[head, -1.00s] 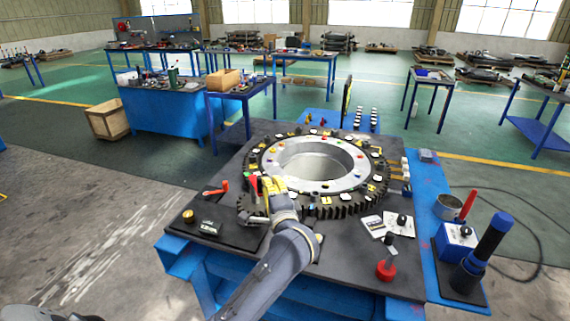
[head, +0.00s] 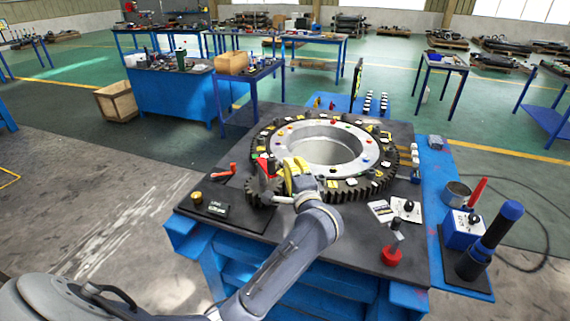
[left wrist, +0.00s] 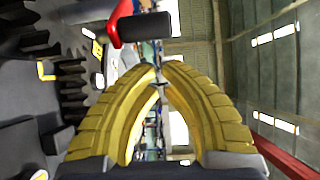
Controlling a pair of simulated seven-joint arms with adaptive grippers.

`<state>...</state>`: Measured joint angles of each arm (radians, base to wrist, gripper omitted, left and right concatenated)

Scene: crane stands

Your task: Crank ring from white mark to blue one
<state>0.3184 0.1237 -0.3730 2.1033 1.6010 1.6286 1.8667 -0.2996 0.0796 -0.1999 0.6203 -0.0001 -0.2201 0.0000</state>
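The big toothed ring (head: 350,189) lies flat on the dark bench plate, with coloured dots and white and yellow tags around it. A small dark pinion gear (head: 258,188) stands at its front left, with a red piece (head: 262,165) above it. A pale bar (head: 283,199) runs from the pinion toward my gripper. My left gripper (head: 290,172) is beside the pinion, over the ring's near edge. In the left wrist view its yellow fingers (left wrist: 158,75) meet at the tips, with nothing clearly held. A red arm with a black grip (left wrist: 145,27) shows beyond them. I cannot tell which marks are aligned.
An orange-red lever (head: 222,170), a brass knob (head: 197,197) and a small black display box (head: 212,209) are at the bench's left. A red-based knob (head: 392,254), a blue box (head: 464,229) and a tall blue-topped cylinder (head: 490,240) stand at the right.

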